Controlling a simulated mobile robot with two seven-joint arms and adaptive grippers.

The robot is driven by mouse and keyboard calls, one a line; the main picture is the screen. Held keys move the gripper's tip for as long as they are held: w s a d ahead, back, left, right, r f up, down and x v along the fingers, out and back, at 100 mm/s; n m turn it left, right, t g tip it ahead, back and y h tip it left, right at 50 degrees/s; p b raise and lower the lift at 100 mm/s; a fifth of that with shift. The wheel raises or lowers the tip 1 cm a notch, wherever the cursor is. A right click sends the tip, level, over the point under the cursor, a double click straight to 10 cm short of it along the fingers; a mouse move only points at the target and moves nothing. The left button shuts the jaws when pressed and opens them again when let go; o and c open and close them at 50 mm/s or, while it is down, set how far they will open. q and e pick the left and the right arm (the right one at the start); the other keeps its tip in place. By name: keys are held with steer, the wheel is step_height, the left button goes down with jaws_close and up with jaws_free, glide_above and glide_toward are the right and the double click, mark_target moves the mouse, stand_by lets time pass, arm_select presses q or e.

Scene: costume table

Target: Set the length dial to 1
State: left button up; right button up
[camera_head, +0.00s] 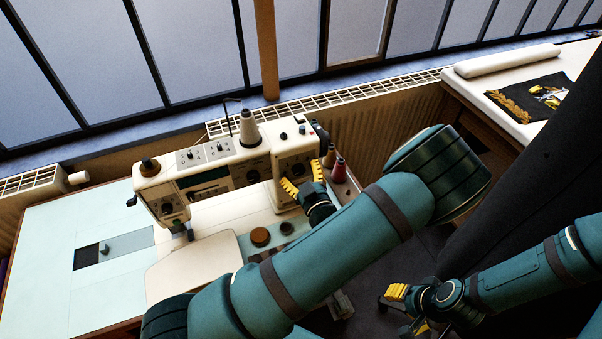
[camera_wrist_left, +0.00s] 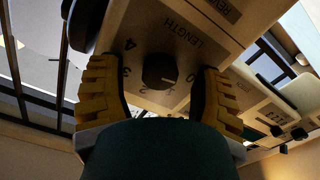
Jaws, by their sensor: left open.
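The length dial (camera_wrist_left: 160,72) is a round black knob on the sewing machine's cream panel, beside the word LENGTH and a ring of numbers. A pale mark on the knob faces the right, toward the low-number side; I cannot tell its exact number. In the left wrist view my left gripper (camera_wrist_left: 160,95) is open, with one yellow finger on each side of the dial and gaps between. In the head view my left gripper (camera_head: 304,179) is at the right front of the sewing machine (camera_head: 222,172). My right gripper (camera_head: 406,310) is open and empty, low at the right, away from the machine.
Thread cones (camera_head: 339,170) stand just right of the machine. A brown round object (camera_head: 260,237) lies in front of it. The pale table (camera_head: 60,265) is mostly clear at left. A side table (camera_head: 520,110) with a white roll (camera_head: 505,60) stands at the back right.

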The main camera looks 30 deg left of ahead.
arm_select(q)
jaws_close()
steer(key=shift+m, duration=0.4)
steer(key=m, duration=0.4)
steer(key=shift+m+p, duration=0.65)
steer(key=shift+m, duration=1.85)
